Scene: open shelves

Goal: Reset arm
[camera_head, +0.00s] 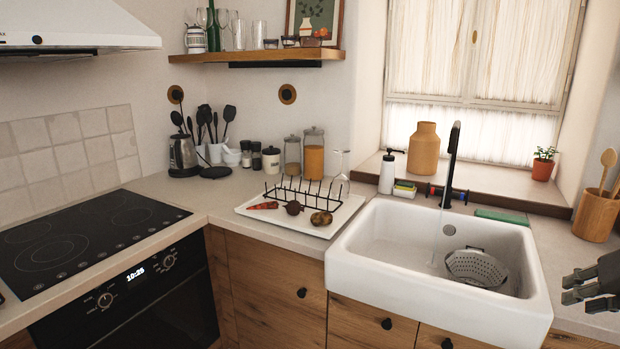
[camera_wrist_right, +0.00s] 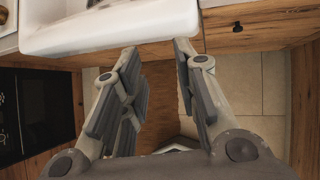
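My right gripper (camera_head: 573,290) shows at the right edge of the head view, in front of and right of the white sink (camera_head: 350,280). In the right wrist view its two fingers (camera_wrist_right: 156,47) are spread apart with nothing between them, so it is open and empty. The fingertips appear near the front edge of the sink (camera_wrist_right: 105,38) in that view, with the wooden cabinet fronts and floor below. Most of the right arm is outside the head view. My left gripper and arm are not in view.
A metal colander (camera_head: 476,268) sits in the sink under the black faucet (camera_head: 451,160). A wooden utensil pot (camera_head: 596,214) stands close behind my right gripper. A white tray (camera_head: 340,215) with a rack and food lies left of the sink, beside the black cooktop (camera_head: 75,240).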

